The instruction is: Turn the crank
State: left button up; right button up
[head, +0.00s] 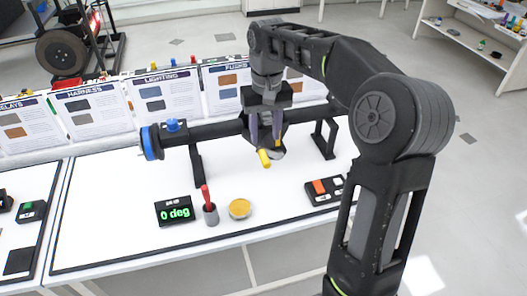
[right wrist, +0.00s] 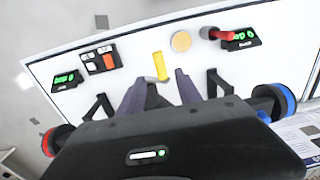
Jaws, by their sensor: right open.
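The crank has a dark horizontal shaft (head: 213,131) held on black stands above the white table. Its short yellow handle (head: 264,158) sticks out low, towards the front. My right gripper (head: 265,140) points down over the crank, its two fingers apart. In the right wrist view the yellow handle (right wrist: 160,64) shows in line with the gap between the open fingertips (right wrist: 160,77); I cannot tell whether they touch it. The gripper hides part of the crank. A small display (head: 175,211) reads 0 deg. My left gripper is not in view.
A blue-rimmed wheel (head: 151,143) sits on the shaft's left end. A grey cup (head: 210,213) with a red-handled tool, a yellow disc (head: 239,208) and a switch box (head: 325,190) stand in front. Panels (head: 164,95) line the back.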

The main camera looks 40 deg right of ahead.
aim_at(264, 156)
notch_tip(264, 156, down, 8)
jog(key=shift+a+r+p, duration=0.1)
jog(key=shift+r+p, duration=0.1)
jog(key=shift+p, duration=0.2)
grip_shut()
dwell(0.4)
dwell(1.0)
